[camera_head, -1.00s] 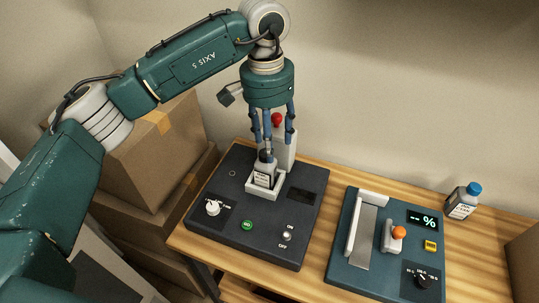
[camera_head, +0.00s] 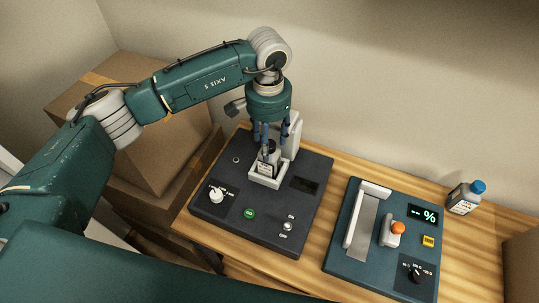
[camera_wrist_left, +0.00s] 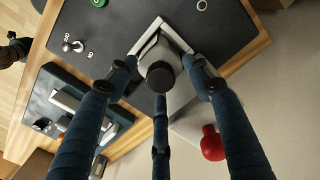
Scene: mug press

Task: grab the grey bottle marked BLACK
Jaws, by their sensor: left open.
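A small grey bottle (camera_head: 266,168) with a dark cap and a pale label stands in the white holder (camera_head: 266,183) on the black machine (camera_head: 232,180). The label print is too small to read for certain. My left gripper (camera_head: 268,146) points down over the bottle from above, its blue fingers open around the bottle's top. In the left wrist view the dark round cap (camera_wrist_left: 160,76) sits between the three spread fingers, with visible gaps. Fingers partly hide the bottle in the head view. My right gripper is not in view.
A teal machine (camera_head: 345,262) with an orange-topped lever (camera_head: 397,228) stands to the right. A blue-capped bottle (camera_head: 463,206) stands at the back right. A red knob (camera_wrist_left: 212,143) shows beside the fingers in the wrist view. Cardboard boxes (camera_head: 165,130) stand at left.

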